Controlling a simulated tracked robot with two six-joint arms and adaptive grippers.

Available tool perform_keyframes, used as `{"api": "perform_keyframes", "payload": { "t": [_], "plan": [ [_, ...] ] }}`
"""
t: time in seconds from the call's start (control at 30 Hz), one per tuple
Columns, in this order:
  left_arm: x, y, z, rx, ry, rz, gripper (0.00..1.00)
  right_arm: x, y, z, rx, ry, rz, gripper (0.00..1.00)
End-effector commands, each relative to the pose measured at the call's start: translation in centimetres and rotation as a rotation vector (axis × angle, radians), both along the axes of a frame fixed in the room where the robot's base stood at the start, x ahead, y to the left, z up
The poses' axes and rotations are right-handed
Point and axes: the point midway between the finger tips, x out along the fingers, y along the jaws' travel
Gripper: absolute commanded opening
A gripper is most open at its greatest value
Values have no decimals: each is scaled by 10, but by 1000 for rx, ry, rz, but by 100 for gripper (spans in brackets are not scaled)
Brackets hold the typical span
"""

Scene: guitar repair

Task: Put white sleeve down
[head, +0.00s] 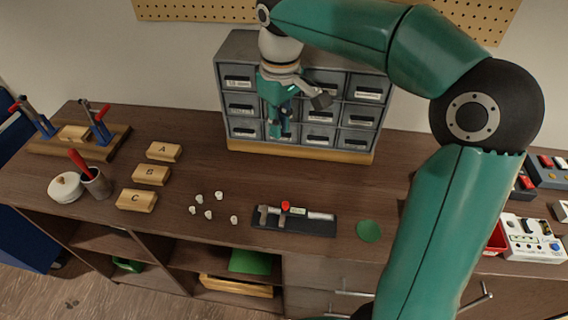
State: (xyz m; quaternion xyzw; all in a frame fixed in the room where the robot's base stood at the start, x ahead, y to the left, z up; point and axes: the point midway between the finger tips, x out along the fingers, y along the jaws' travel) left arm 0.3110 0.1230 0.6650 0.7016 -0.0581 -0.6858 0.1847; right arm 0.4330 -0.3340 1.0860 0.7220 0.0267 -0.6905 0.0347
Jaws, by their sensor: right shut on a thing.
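My right gripper (280,128) points down in front of the grey drawer cabinet at the back of the bench. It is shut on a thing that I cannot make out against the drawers. Several small white pieces (208,214) stand loose on the bench, left of the dark tray; they are too small to tell if they are sleeves. The dark tray (275,223) holds a tool-like item with a red part (285,206) and a whitish bar (320,216). My left gripper is not in view.
The cabinet (245,40) has labelled drawers. Wooden blocks A (163,151), B (151,175) and C (136,200) lie at left, near a cup (97,184) and a white round pot (65,188). A green disc (369,231) lies right of the tray. Bench between blocks and cabinet is clear.

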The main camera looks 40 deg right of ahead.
Motion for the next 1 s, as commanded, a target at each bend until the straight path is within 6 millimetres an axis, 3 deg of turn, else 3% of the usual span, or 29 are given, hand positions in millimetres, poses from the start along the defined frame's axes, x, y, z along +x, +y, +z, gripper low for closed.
{"api": "perform_keyframes", "payload": {
  "t": [0.17,0.6,1.0],
  "plan": [
    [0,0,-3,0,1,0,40,-5,-4,-17,1,5,-6,3],
    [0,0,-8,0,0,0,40,-5,-4,-128,1,7,-7,3],
    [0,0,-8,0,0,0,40,-4,-3,-170,1,5,-4,3]
  ]
}}
